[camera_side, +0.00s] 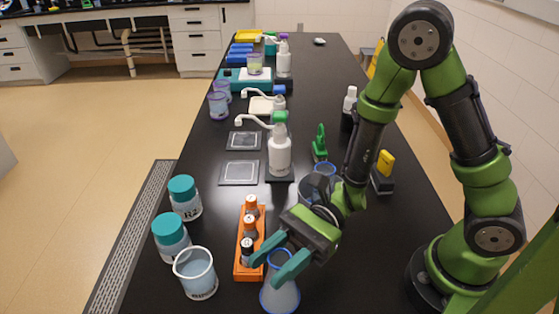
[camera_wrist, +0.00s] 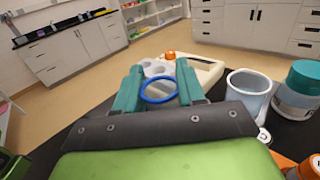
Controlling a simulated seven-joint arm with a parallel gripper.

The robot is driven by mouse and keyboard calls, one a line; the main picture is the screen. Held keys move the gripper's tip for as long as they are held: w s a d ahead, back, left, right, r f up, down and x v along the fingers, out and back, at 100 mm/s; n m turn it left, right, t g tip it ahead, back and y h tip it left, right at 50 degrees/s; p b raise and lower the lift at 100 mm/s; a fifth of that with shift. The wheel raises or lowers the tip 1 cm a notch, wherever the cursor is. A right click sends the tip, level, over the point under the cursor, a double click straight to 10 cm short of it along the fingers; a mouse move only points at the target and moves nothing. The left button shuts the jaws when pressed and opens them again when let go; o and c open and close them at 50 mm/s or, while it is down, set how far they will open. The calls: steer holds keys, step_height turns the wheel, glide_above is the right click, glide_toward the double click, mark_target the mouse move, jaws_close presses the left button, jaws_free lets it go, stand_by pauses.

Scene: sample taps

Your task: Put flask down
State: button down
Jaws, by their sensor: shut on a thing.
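The flask (camera_side: 280,297) is conical with a blue rim and pale bluish contents, at the bottom edge of the side view. My gripper (camera_side: 281,264) is shut on its neck, one teal finger on each side. In the wrist view the flask's blue rim (camera_wrist: 159,90) shows between the fingertips of my gripper (camera_wrist: 158,88); its body is mostly hidden there. The flask looks upright. I cannot tell whether its base touches the black bench (camera_side: 333,120).
An orange rack (camera_side: 239,270) with several small bottles stands just left of the flask. Farther left are a beaker (camera_side: 196,275) and two teal-capped bottles (camera_side: 171,240) (camera_side: 186,201). In the wrist view, a cream device (camera_wrist: 200,68) lies beyond the fingers.

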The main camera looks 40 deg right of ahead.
steer(key=shift+f, duration=1.6)
steer(key=shift+f, duration=0.15)
steer(key=c, duration=0.7)
jaws_free()
steer(key=shift+o, duration=0.2)
